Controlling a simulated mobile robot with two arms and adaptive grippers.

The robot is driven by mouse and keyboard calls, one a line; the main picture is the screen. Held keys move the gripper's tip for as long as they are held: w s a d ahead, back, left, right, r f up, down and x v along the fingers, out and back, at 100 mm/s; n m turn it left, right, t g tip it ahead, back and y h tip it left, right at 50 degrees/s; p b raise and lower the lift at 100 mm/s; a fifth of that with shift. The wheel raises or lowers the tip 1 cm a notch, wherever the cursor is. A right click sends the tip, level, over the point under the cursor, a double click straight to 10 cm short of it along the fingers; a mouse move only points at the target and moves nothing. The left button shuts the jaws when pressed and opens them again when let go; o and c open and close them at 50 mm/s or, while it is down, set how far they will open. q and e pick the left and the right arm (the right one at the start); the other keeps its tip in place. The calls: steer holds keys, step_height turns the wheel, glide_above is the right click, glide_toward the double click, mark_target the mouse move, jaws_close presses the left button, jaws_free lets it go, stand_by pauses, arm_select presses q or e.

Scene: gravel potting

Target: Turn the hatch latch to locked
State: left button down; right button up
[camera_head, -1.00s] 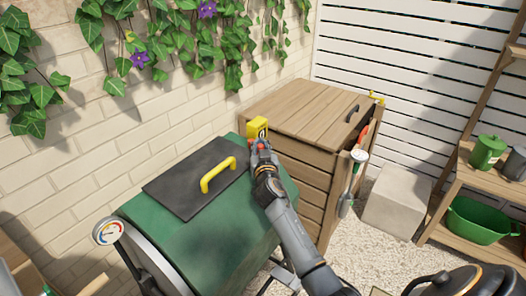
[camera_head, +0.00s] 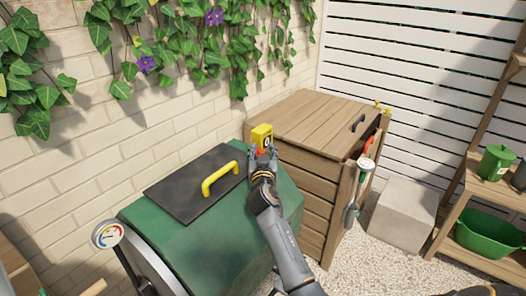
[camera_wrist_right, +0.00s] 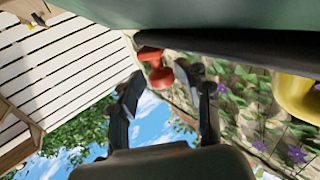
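A dark hatch (camera_head: 190,187) with a yellow handle (camera_head: 220,178) lies on top of the green drum (camera_head: 235,240). At its far right end is a yellow block (camera_head: 262,131), with the red latch knob (camera_head: 261,151) low on its near side. My right gripper (camera_head: 262,154) is at that knob. In the right wrist view the red knob (camera_wrist_right: 160,75) shows between my right gripper's two parted fingertips (camera_wrist_right: 158,80); I see no clear grip on it. The knob's lock marking is too small to read.
A wooden bin (camera_head: 310,125) stands just beyond the drum, with hand tools (camera_head: 357,190) hanging on its side. A round gauge (camera_head: 108,235) is on the drum's near end. A brick wall with ivy runs behind. A stone block (camera_head: 402,213) and shelves are at right.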

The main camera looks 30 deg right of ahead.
steer(key=shift+d+f, duration=0.1)
steer(key=shift+f, duration=0.05)
steer(key=shift+s+a+f, duration=0.1)
steer(key=shift+s+a, duration=0.2)
steer(key=shift+s, duration=0.1)
steer(key=v, duration=1.1)
